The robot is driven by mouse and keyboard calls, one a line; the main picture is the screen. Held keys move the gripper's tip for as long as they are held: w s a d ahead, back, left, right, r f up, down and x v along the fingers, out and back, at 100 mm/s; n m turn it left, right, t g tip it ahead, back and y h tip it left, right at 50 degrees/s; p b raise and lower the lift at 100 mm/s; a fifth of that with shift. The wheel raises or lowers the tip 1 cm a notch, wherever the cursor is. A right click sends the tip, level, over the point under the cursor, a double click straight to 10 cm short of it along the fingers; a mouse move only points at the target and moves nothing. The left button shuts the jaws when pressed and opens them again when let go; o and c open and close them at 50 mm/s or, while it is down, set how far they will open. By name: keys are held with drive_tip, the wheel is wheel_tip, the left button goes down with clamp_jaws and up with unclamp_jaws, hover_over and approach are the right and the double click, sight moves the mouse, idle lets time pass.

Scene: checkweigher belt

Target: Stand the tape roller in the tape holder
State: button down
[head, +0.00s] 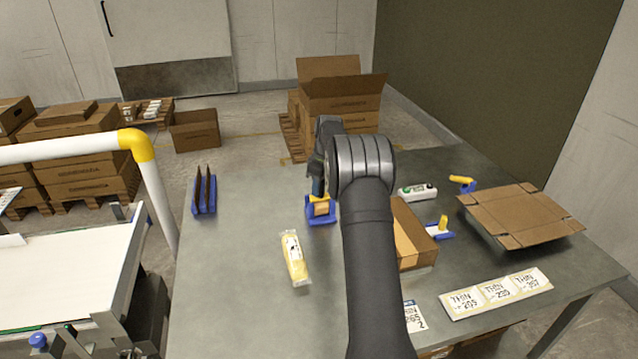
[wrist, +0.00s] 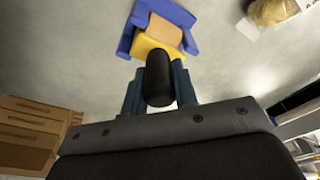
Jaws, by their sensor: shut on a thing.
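The tape roller has a yellow frame, a tan roll (head: 321,208) and a black handle, which shows in the wrist view (wrist: 158,78). My gripper (head: 318,188) is shut on the handle and points down, with blue fingers on both sides of it. The blue tape holder (head: 325,221) stands on the table below my gripper; its blue walls also show at the top of the wrist view (wrist: 205,14). The roller's head lies between these walls, in or just over the holder. I cannot tell whether it rests on the holder's floor. My arm hides part of the table to the right.
A yellow-white bag (head: 295,258) lies front left of the holder. A blue rack (head: 204,195) stands at the left edge. Right of my arm are an open carton (head: 412,240), a small blue stand (head: 440,232), a white device (head: 417,192), flat cardboard (head: 520,215) and label cards (head: 496,293).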

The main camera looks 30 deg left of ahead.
drive_tip(key=c, duration=1.1)
unclamp_jaws()
drive_tip(key=shift+o, duration=0.2)
wheel_tip(320, 180, up, 17)
drive_tip(key=d, duration=0.2)
drive_tip(key=shift+d, duration=0.3)
drive_tip(key=a+f, duration=0.1)
drive_tip(key=f, duration=1)
drive_tip(key=a+f, duration=0.1)
drive_tip(key=f, duration=0.5)
drive_tip(key=shift+a, duration=0.3)
drive_tip(key=shift+r, duration=0.5)
